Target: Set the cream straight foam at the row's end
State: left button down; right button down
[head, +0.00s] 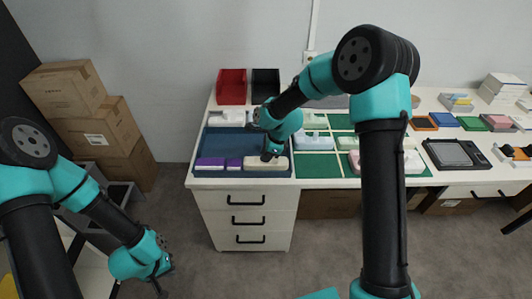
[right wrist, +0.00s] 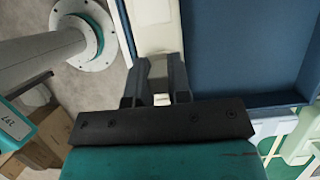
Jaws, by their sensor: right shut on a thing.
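The cream straight foam (head: 266,163) lies along the front edge of the blue tray (head: 222,145), at the right end of a row with purple pieces (head: 211,163). In the right wrist view the cream foam (right wrist: 153,28) runs between the fingers. My right gripper (head: 270,155) is shut on it; in the wrist view the fingers (right wrist: 157,78) sit on either side of it. Whether the foam touches the tray floor is hard to tell. My left gripper (head: 160,285) hangs low at the left, away from the table; its jaws are too small to read.
Red (head: 232,87) and black (head: 265,84) bins stand at the table's back. A green sectioned tray (head: 318,166) with pale and pink pieces lies right of the blue tray. A dark tablet-like device (head: 455,153) lies further right. Cartons (head: 100,128) are stacked at the left.

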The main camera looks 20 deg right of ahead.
jog(key=shift+f, duration=0.95)
jog(key=c, duration=1)
grip_release()
jog(key=v, duration=1.7)
jog(key=shift+r, duration=0.2)
